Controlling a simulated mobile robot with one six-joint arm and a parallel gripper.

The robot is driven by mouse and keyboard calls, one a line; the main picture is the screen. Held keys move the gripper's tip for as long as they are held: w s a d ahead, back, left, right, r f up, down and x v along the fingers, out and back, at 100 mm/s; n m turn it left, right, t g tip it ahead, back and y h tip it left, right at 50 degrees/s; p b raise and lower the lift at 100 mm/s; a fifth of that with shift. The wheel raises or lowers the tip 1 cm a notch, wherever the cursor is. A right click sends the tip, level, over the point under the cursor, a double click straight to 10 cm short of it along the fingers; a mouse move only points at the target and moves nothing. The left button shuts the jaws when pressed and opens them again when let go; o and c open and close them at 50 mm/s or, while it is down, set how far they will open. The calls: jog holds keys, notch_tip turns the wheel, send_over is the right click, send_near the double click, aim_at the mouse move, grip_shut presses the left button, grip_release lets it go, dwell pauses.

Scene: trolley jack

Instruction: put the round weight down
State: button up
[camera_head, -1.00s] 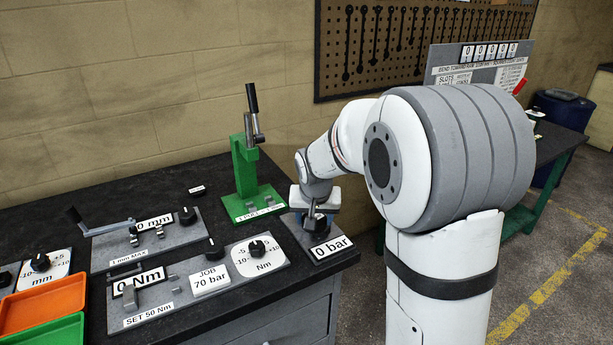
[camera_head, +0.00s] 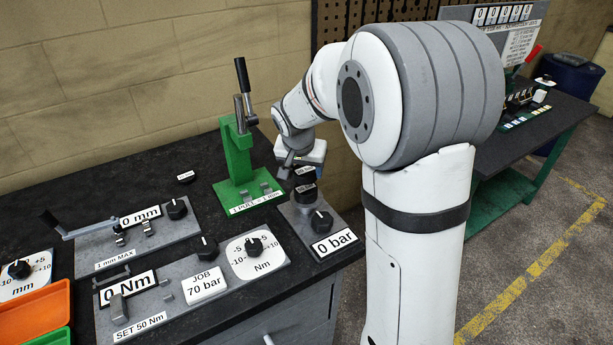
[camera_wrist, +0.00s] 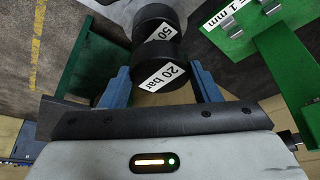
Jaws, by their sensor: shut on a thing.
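My gripper (camera_head: 300,166) is above the bench at the back right, its blue fingers on either side of a black round weight (camera_wrist: 160,72) labelled "20 bar" in the wrist view. My gripper is shut on this weight, which shows as a dark disc (camera_head: 305,176) in the head view. A second black weight (camera_wrist: 158,24), labelled "50", lies just beyond it, and is the lower dark disc (camera_head: 303,194) in the head view. It sits over the grey stand (camera_head: 304,215) with the "0 bar" display (camera_head: 333,244). I cannot tell whether the weights touch.
The green press (camera_head: 238,160) stands close left of my gripper. Panels with knobs and displays, including the "JOB 70 bar" plate (camera_head: 206,284), fill the front of the bench. An orange tray (camera_head: 35,310) lies at the left. Another green-legged table (camera_head: 490,170) stands behind at right.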

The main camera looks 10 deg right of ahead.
aim_at(304, 174)
jog(key=shift+s+f, duration=0.1)
jog(key=shift+f, duration=1.4)
jog(key=shift+f, duration=0.15)
jog(key=o, duration=1.3)
jog(key=shift+o, duration=0.2)
jog(key=v, duration=1.2)
jog(key=s+d+f+n+y, duration=0.1)
jog(key=s+f+n, duration=0.1)
jog(key=s, duration=1)
jog(key=s+d+f+n+g+y, duration=0.1)
jog(key=s+d+n, duration=0.1)
jog(key=s, duration=0.9)
jog(key=shift+s+f+n+b, duration=0.35)
jog(key=shift+f+n+b, duration=0.1)
jog(key=shift+n, duration=0.25)
